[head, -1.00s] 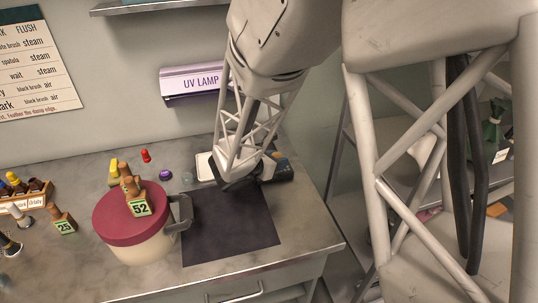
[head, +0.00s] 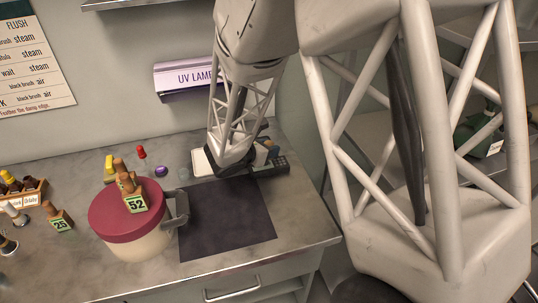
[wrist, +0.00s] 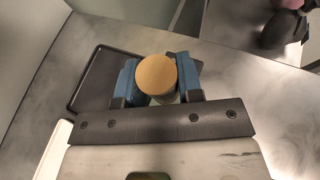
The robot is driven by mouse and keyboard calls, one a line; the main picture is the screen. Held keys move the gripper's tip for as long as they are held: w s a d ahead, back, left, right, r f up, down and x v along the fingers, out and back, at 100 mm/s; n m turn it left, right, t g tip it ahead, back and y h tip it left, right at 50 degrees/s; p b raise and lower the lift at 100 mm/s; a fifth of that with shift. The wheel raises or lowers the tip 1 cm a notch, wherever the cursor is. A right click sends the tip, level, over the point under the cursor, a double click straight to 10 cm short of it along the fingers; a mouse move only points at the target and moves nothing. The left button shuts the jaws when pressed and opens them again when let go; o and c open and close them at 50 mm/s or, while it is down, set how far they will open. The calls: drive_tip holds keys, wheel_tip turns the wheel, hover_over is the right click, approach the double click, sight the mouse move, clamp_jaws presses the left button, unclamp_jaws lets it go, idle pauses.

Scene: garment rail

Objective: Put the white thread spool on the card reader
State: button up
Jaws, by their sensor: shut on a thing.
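My gripper (wrist: 157,88) is shut on a round piece with a tan wooden top, which I take to be the white thread spool (wrist: 156,74). Its blue fingers press on both sides. Only a little pale surface shows below the top. A dark, flat, rimmed device, which looks like the card reader (wrist: 92,80), lies beneath and left of the spool in the wrist view. In the head view the card reader (head: 276,165) shows its keys at the back right of the counter, and my gripper (head: 236,166) is at its left, hiding part of it. Contact between spool and reader cannot be told.
A pale flat thing (head: 202,163) lies left of my gripper. A dark mat (head: 230,220) lies in front. A maroon-lidded pot (head: 118,222) bears a block marked 52 (head: 135,203). The UV lamp (head: 186,78) is on the wall behind.

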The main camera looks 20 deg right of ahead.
drive_tip(key=shift+f, duration=1.35)
drive_tip(key=shift+f, duration=0.1)
drive_tip(key=o, duration=0.9)
drive_tip(key=v, duration=1.2)
